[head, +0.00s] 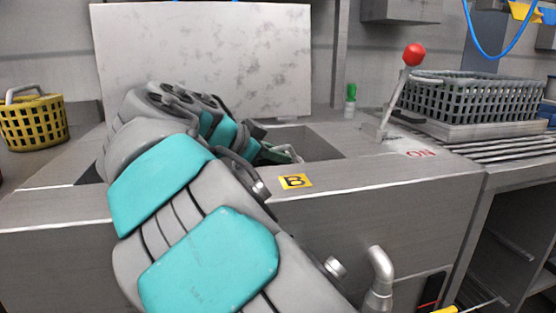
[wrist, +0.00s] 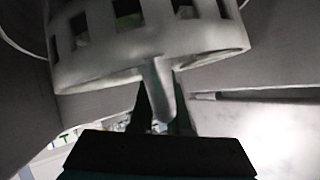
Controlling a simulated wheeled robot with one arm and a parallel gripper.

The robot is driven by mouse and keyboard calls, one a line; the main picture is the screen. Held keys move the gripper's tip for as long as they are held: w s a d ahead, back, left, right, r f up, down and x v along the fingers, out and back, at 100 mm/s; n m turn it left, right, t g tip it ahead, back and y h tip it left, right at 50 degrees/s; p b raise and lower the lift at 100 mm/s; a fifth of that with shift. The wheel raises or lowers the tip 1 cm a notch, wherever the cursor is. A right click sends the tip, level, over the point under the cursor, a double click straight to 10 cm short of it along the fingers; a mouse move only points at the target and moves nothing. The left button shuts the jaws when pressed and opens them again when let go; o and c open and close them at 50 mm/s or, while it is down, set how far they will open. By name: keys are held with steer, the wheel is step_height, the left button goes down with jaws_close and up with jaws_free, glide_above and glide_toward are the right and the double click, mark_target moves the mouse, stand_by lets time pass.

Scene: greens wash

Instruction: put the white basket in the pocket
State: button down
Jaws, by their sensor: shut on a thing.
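The white basket (wrist: 150,62) fills the top of the wrist view, with square openings in its wall and some green showing through them. A pale handle (wrist: 160,90) hangs from its rim toward me. My gripper (wrist: 163,105) has its dark fingers on both sides of this handle and is shut on it. In the head view my arm hides most of the basket and gripper; a small pale and green bit shows past the arm's end, over a sunken basin (head: 315,145). A yellow "B" label (head: 295,181) is on the counter's front edge. I cannot tell which opening is the pocket.
A yellow basket (head: 35,122) stands at the left. A grey-green crate (head: 485,100) stands at the right beside a red-knobbed lever (head: 413,56) and the "ON" mark. A small green-topped bottle (head: 350,100) stands behind the basin. A pale marbled panel (head: 210,50) rises behind my arm.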

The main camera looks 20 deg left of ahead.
steer(key=shift+f, duration=0.5)
steer(key=c, duration=0.9)
jaws_free()
steer(key=v, duration=0.7)
steer(key=shift+s+r, duration=0.15)
steer(key=shift+s, duration=0.1)
